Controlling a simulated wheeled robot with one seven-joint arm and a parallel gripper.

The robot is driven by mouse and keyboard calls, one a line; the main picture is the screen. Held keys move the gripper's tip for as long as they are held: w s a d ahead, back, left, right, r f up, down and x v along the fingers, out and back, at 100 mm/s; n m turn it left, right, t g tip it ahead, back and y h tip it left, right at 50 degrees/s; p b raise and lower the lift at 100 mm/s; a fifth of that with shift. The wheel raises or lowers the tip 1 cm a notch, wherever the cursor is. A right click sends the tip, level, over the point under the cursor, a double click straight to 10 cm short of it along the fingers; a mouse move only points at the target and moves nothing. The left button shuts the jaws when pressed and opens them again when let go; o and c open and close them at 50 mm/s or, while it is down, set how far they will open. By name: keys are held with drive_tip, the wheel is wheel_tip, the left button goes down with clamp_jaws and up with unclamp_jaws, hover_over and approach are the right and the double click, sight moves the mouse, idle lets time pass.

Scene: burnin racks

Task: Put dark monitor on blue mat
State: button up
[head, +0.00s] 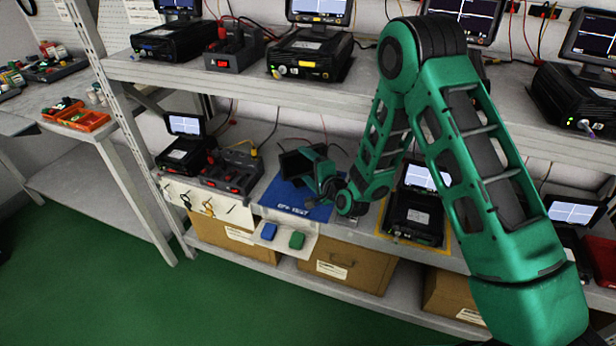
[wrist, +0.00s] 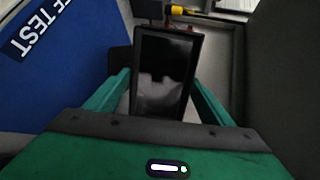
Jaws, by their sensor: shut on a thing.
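The dark monitor (wrist: 163,75) is between the fingers of my gripper (wrist: 160,95) in the wrist view, its blank black screen facing the camera. My gripper is shut on it. In the head view the dark monitor (head: 296,162) shows at the far side of my gripper (head: 312,168), partly hidden by it. The blue mat (head: 290,200) lies on the lower shelf under and in front of the monitor, with white lettering. The mat also shows at the left of the wrist view (wrist: 50,85). I cannot tell whether the monitor touches the mat.
Left of the mat stand a black unit with a lit screen (head: 184,150) and a grey power box (head: 232,170). Right of my arm is another black unit (head: 413,215) on a yellow-edged area. The upper shelf (head: 200,78) runs above. Cables hang behind.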

sight(306, 174)
drive_tip(key=shift+w+d+f, duration=0.1)
drive_tip(key=shift+w, duration=0.05)
drive_tip(key=shift+f, duration=1.9)
drive_tip(key=o, duration=1.5)
drive_tip(key=shift+f, duration=0.15)
